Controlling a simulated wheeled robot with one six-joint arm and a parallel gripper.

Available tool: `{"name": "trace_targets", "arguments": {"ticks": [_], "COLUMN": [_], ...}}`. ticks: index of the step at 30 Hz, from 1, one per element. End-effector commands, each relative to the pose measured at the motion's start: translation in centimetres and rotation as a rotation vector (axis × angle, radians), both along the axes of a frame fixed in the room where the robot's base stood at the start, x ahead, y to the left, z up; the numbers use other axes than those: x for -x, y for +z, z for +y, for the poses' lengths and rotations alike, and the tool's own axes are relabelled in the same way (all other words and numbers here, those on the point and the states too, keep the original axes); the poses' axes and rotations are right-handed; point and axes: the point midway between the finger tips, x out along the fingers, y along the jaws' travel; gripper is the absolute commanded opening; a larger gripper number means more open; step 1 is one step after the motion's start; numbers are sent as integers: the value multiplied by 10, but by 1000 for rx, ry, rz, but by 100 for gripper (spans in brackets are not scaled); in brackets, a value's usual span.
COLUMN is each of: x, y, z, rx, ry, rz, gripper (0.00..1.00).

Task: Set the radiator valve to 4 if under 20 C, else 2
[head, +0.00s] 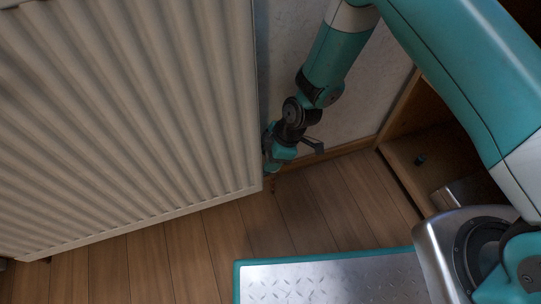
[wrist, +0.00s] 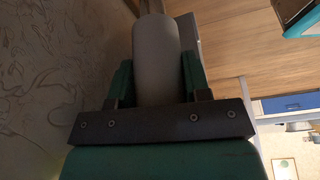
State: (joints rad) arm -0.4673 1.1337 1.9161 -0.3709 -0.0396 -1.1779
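The ribbed, cream radiator (head: 130,110) fills the left of the head view. My gripper (head: 270,168) is low beside its right edge, partly hidden by it. In the wrist view, a plain grey cylinder, which looks like the radiator valve head (wrist: 157,65), sits between the two green fingers of my gripper (wrist: 157,80). The fingers appear to touch it on both sides. No numbers or marker are readable on the valve. The valve cannot be made out in the head view. No thermometer or temperature reading is in view.
A wooden cabinet with an open compartment (head: 410,150) stands at the right, with a small dark object (head: 420,160) inside. The pale wall (head: 365,100) is behind my arm. Wooden floor (head: 320,215) lies bare between the radiator and the cabinet.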

Motion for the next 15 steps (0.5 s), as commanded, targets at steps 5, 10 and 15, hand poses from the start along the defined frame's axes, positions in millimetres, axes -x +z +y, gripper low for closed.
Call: {"name": "trace_targets", "arguments": {"ticks": [5, 10, 15], "x": [0, 0, -1], "y": [3, 2, 0], "z": [0, 0, 0], "rx": [2, 1, 0], "ry": [-40, -131, -133], "rz": [1, 1, 1], "gripper": [20, 20, 20]}}
